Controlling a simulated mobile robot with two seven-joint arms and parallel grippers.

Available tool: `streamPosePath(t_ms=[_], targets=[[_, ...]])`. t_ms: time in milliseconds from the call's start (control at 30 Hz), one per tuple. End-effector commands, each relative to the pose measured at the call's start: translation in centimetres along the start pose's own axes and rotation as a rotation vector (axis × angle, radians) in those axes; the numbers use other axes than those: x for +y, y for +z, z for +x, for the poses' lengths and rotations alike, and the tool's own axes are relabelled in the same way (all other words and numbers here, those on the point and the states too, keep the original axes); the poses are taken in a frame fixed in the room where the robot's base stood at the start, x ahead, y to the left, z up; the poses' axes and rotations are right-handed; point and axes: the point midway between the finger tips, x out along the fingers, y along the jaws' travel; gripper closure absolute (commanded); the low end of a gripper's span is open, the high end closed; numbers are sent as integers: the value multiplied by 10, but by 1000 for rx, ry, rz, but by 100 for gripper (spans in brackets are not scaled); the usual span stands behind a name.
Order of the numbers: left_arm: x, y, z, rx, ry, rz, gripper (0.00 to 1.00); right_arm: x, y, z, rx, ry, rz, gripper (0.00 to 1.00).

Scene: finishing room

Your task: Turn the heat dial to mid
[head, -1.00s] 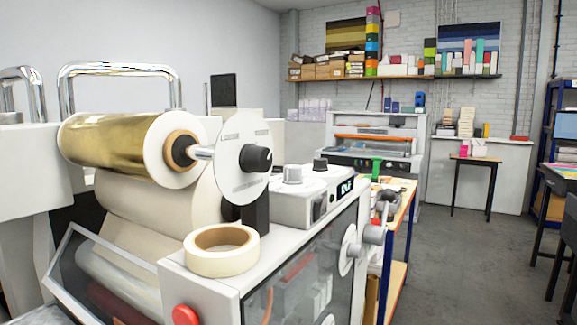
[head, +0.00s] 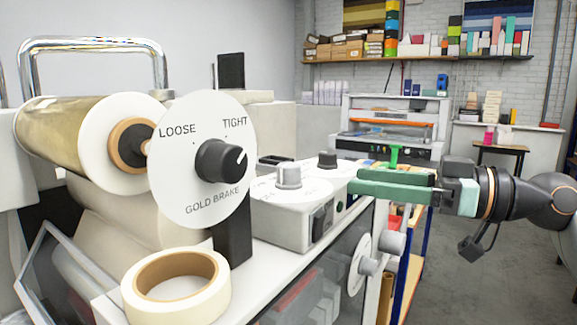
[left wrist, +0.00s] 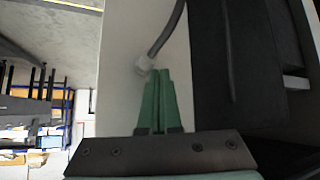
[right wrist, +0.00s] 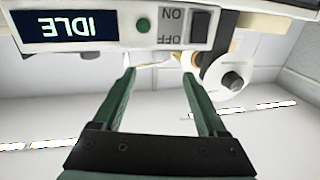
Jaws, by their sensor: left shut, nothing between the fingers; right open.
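A control box (head: 300,222) on the machine carries a silver knob (head: 289,176) on a white scale disc and a black knob (head: 327,159) behind it. Their labels are too small to read, so I cannot tell which is the heat dial or its setting. My right gripper (head: 354,182) is open and empty at the right of the box, apart from both knobs. In the right wrist view its fingers (right wrist: 159,72) point at the box front, shown upside down with an IDLE display (right wrist: 66,26). My left gripper (left wrist: 160,72) is shut and empty, outside the head view.
A large GOLD BRAKE dial (head: 222,160), marked LOOSE and TIGHT, stands left of the box beside the gold foil roll (head: 50,135). A tape roll (head: 176,287) lies in front. An ON/OFF rocker switch (right wrist: 187,26) is near my right fingers. A cable (left wrist: 168,30) hangs near my left fingers.

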Motion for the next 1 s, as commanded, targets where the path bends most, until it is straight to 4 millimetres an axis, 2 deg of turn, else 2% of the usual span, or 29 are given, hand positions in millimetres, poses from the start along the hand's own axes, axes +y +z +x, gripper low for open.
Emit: streamPosePath(t_ms=[167, 500, 700, 833, 1000], targets=[[0, -5, -5, -1, 0, 0, 100, -2, -5, 14, -1, -7, -1, 25], [2, -21, -21, -2, 0, 0, 100, -3, -7, 82, 1, -6, -3, 25], [2, -28, -26, -2, 0, 0, 100, -2, -5, 112, 1, -5, -2, 25], [2, -29, -28, -2, 0, 0, 100, -2, -4, 121, 1, -4, -1, 25], [2, -29, -28, -2, 0, 0, 100, -2, -2, 124, 1, -3, -2, 25]])
